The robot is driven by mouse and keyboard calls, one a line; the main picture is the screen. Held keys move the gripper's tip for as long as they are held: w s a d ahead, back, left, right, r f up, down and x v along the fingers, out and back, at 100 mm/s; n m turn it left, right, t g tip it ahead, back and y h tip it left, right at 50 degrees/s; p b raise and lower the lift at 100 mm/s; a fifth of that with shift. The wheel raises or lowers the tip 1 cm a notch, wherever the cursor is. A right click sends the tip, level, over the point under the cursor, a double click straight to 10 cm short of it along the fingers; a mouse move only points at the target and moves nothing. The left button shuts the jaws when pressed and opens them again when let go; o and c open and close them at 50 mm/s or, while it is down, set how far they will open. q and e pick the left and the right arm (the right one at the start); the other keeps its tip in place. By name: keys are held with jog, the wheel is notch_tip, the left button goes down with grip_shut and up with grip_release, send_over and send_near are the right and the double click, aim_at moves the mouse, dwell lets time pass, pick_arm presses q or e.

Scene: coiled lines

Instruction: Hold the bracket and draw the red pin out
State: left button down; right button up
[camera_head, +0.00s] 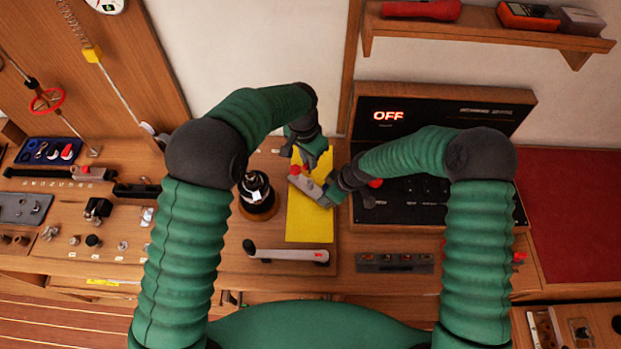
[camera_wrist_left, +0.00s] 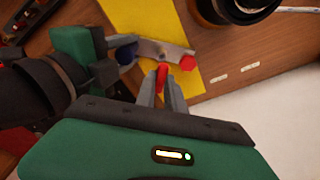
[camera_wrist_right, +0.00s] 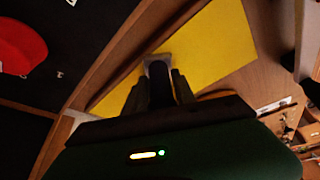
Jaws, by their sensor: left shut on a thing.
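The bracket (camera_head: 311,186) is a grey bar over the yellow mat (camera_head: 310,228). In the left wrist view the bracket (camera_wrist_left: 147,48) has a red knob (camera_wrist_left: 187,62) at one end and a small brassy spot in its middle. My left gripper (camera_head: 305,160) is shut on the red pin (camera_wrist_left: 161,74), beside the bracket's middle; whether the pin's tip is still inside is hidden. My right gripper (camera_head: 328,193) is shut on the bracket's other end, by a dark blue part (camera_wrist_left: 126,55). In the right wrist view its fingers (camera_wrist_right: 157,85) close around a dark piece.
A dark round coil (camera_head: 257,196) stands left of the mat. A black panel reading OFF (camera_head: 440,110) stands close behind and right of my right arm. A shelf (camera_head: 480,30) hangs above.

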jog(key=o, duration=0.5)
jog(key=v, duration=1.1)
jog(key=shift+s+d+r, duration=0.1)
jog(key=shift+d+r, duration=0.15)
jog(key=shift+r, duration=0.05)
